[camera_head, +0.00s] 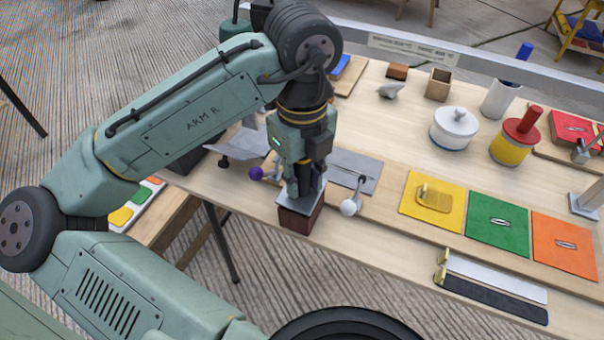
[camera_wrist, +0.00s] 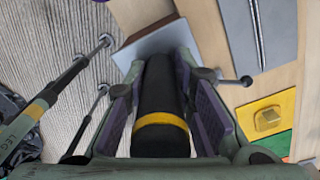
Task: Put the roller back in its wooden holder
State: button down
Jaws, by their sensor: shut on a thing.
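My gripper (camera_head: 301,192) points down at the table's front edge. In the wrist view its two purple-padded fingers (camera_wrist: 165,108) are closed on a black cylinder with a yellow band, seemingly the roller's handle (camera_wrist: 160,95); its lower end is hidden. A dark reddish-brown block with a grey top (camera_head: 300,218) is directly below the fingertips. The grey top also shows beyond the cylinder in the wrist view (camera_wrist: 152,42). I cannot tell whether the block is the wooden holder, or whether the cylinder touches it. A small open wooden box (camera_head: 438,85) stands at the back.
A purple-knobbed lever (camera_head: 256,173) and a white-knobbed lever (camera_head: 349,206) flank the gripper closely. Yellow (camera_head: 425,210), green (camera_head: 497,223) and orange (camera_head: 565,243) panels lie to the right. A white lidded pot (camera_head: 455,128) and a red-topped yellow pot (camera_head: 515,142) stand behind.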

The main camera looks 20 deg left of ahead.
jog(key=shift+f, duration=0.2)
dwell(0.4)
jog(key=shift+f+b, duration=0.4)
jog(key=shift+f, duration=0.1)
jog(key=c, duration=1.3)
grip_release()
jog(key=shift+o, duration=0.3)
jog(key=o, duration=0.6)
